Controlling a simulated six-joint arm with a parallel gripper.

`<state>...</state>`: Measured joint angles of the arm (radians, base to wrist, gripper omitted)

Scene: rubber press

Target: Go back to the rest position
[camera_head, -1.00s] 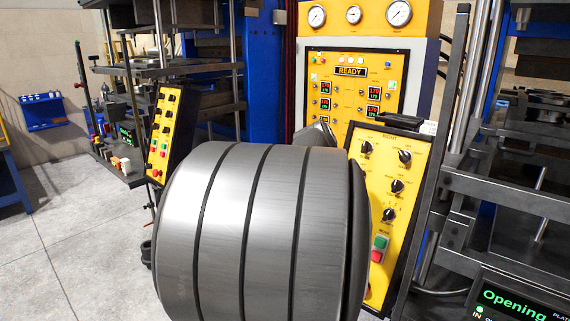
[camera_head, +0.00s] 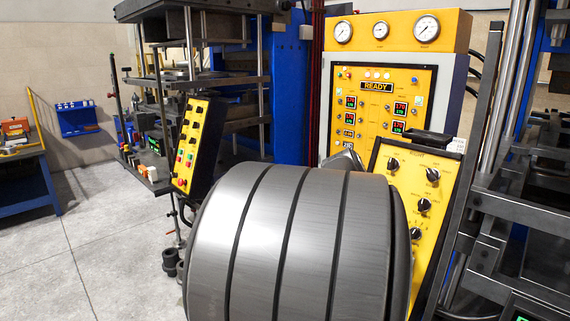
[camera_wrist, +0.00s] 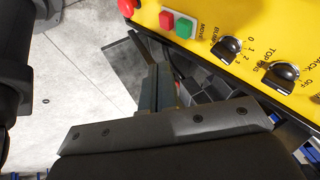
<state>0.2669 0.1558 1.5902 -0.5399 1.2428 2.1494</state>
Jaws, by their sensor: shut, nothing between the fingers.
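My gripper (camera_wrist: 156,88) shows in the wrist view as dark fingers beyond a dark screwed bar, shut and empty. It hangs over pale floor and dark machine parts, below and left of a yellow control panel (camera_wrist: 203,22) with red and green buttons and black knobs. In the head view a large grey ribbed cylinder, part of my own arm, fills the lower middle and hides what lies behind it. My gripper cannot be made out there.
A yellow knob panel (camera_head: 414,205) stands close to my arm on the right. The yellow cabinet (camera_head: 383,105) behind it reads READY. A button panel (camera_head: 190,145) and press stand left, another press (camera_head: 530,190) right. Open floor (camera_head: 95,240) and a blue table (camera_head: 27,185) lie left.

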